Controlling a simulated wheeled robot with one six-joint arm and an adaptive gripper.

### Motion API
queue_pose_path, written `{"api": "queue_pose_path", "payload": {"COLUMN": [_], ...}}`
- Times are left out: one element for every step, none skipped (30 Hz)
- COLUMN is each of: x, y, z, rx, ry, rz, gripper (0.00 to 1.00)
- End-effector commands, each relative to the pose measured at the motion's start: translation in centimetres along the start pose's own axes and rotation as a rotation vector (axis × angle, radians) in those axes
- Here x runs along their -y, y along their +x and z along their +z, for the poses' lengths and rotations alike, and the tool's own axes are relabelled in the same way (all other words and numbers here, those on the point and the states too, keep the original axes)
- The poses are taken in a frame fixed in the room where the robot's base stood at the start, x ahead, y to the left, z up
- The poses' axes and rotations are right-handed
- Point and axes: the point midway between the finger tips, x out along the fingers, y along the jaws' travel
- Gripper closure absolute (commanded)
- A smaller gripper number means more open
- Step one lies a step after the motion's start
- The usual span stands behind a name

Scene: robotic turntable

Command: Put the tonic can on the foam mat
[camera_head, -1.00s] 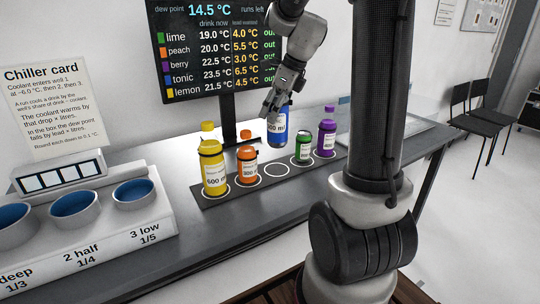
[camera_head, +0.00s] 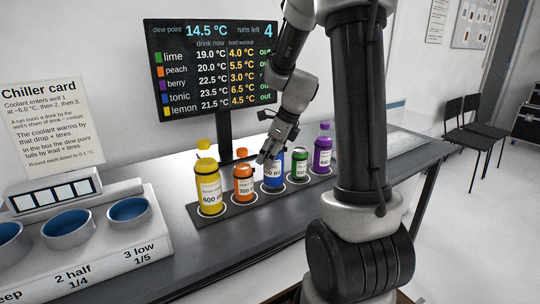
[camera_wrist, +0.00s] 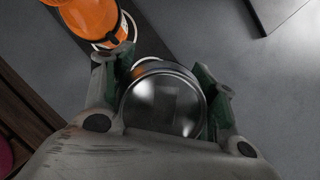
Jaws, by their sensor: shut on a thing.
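The blue tonic can (camera_head: 273,180) is upright in the row of drinks, between the orange bottle and the green can. My gripper (camera_head: 271,158) reaches down from above and is shut on its upper part. In the wrist view, the can's silver top (camera_wrist: 165,103) sits between the two fingers of my gripper (camera_wrist: 160,78). The dark foam mat (camera_head: 228,221) is a long strip with white rings. The tonic can is at the middle ring; its base looks at or very near the mat, and I cannot tell if it touches.
On the mat stand a yellow bottle (camera_head: 209,187), an orange bottle (camera_head: 244,186), a green can (camera_head: 300,163) and a purple bottle (camera_head: 322,152). The orange bottle (camera_wrist: 92,18) is close to one finger. A chiller with blue wells (camera_head: 70,223) is at left; a screen (camera_head: 200,110) stands behind.

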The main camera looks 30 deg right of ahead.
Motion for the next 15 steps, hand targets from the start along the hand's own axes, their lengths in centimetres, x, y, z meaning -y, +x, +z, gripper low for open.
{"api": "queue_pose_path", "payload": {"x": [0.0,0.0,0.0,0.0,-0.01,-0.01,-0.01,-0.01,-0.01,-0.01,-0.01,-0.01,0.0,0.0,0.0], "y": [0.05,0.04,0.04,0.03,0.03,0.03,0.03,0.03,0.02,0.02,0.02,0.02,0.0,-0.07,-0.24], "z": [-0.03,-0.02,-0.02,-0.02,-0.02,-0.02,-0.01,-0.01,-0.01,-0.01,-0.01,-0.01,0.0,0.03,0.11], "rx": [0.0,0.0,0.0,0.0,0.0,0.0,0.0,0.0,0.0,0.0,0.0,0.0,0.0,0.0,0.0], "ry": [0.001,0.0,0.0,0.0,0.0,0.0,0.0,0.0,0.0,0.0,0.0,0.0,0.0,0.0,-0.001], "rz": [0.0,0.0,0.0,0.0,0.0,0.0,0.0,0.0,0.0,0.0,0.0,0.0,0.0,0.0,0.0], "gripper": [0.37,0.31,0.24,0.21,0.21,0.21,0.21,0.21,0.21,0.21,0.21,0.21,0.21,0.21,0.21]}}
